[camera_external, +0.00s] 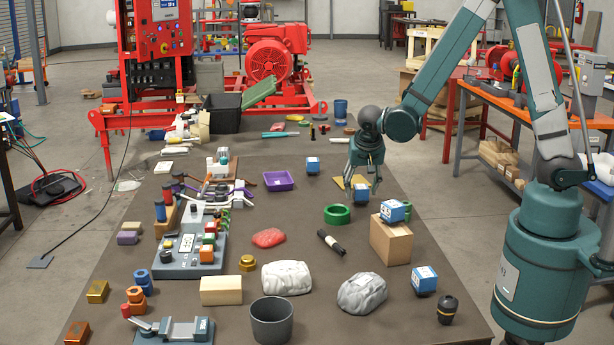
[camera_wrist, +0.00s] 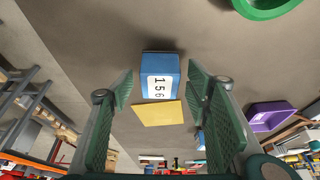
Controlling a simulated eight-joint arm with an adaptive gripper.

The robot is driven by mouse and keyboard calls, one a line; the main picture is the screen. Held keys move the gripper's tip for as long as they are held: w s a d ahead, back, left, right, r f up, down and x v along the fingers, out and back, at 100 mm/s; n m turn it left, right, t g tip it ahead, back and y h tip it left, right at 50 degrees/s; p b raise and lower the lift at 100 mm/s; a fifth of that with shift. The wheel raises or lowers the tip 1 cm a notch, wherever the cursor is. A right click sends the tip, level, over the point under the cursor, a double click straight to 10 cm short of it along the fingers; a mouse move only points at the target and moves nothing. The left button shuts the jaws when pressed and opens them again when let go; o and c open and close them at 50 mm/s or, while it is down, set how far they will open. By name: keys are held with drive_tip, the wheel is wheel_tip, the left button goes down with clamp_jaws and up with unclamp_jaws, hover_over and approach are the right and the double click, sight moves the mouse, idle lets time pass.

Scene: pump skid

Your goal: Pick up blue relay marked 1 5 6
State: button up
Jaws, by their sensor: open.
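The blue relay marked 1 5 6 (camera_wrist: 158,66) shows in the wrist view, its white label facing the camera. It stands between the lines of my two open fingers, touching neither as far as I can tell. A yellow piece (camera_wrist: 158,113) lies right beside it. In the external view my gripper (camera_external: 366,172) points down, open and empty, over the table's right side. The relay (camera_external: 361,192) is partly hidden below the fingers, with the yellow piece (camera_external: 342,183) to its left.
Other blue relays stand at the back (camera_external: 312,165), on a cardboard box (camera_external: 391,243) and front right (camera_external: 424,280). A purple tray (camera_external: 279,181) is further left. Bare tabletop (camera_external: 320,195) lies between the ring and tray.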

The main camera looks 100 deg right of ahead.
sight(361, 187)
drive_tip(key=shift+d+f, duration=0.1)
drive_tip(key=shift+f, duration=0.2)
idle(0.4)
drive_tip(key=c, duration=1.1)
drive_tip(key=shift+o, duration=0.2)
drive_tip(key=shift+r, duration=0.15)
drive_tip(key=shift+r+p, duration=0.95)
drive_tip(key=shift+r, duration=3.95)
